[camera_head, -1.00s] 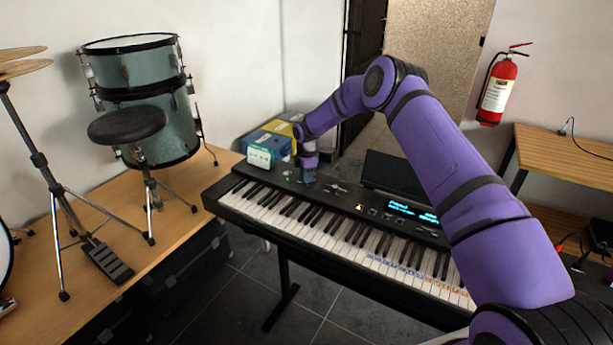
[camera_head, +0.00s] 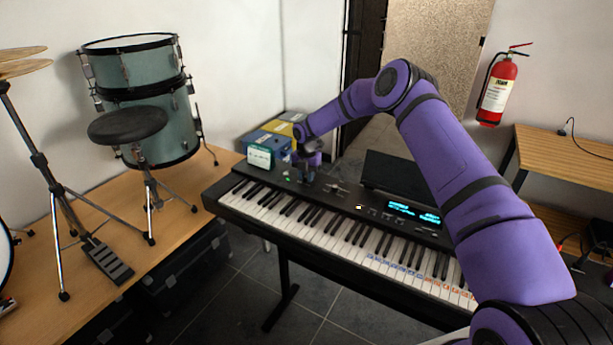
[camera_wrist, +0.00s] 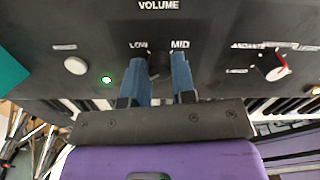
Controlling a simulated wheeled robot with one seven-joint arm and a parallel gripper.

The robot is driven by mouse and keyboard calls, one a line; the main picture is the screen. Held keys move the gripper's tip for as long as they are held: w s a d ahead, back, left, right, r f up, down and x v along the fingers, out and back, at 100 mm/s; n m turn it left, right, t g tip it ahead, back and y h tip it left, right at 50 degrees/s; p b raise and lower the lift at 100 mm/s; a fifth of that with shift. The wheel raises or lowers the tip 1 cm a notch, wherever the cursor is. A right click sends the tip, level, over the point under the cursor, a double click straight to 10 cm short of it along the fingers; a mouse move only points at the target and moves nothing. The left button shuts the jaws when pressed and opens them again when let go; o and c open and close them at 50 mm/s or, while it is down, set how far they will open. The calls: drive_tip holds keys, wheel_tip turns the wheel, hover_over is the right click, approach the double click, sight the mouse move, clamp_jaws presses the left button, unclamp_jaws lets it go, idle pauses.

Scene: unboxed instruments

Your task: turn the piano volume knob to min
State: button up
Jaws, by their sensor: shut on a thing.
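The black piano keyboard (camera_head: 330,225) stands on its stand. My gripper (camera_head: 306,178) is down at the left part of its control panel. In the wrist view, my gripper (camera_wrist: 160,62) has its two blue fingers on the panel below the "VOLUME" label (camera_wrist: 158,5), near the "LOW" and "MID" marks. The knob's pointer and setting are hidden.
In the wrist view, a white button (camera_wrist: 76,66) and a lit green light (camera_wrist: 106,79) lie left of the fingers, and a tempo knob (camera_wrist: 272,66) with a red pointer lies right. A green-white box (camera_head: 260,157) stands behind the piano's left end.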

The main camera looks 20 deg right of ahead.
drive_tip(key=shift+n, duration=1.2)
drive_tip(key=o, duration=0.9)
drive_tip(key=shift+r, duration=0.1)
wheel_tip(320, 180, up, 11)
drive_tip(key=shift+f, duration=0.2)
drive_tip(key=shift+r, duration=0.1)
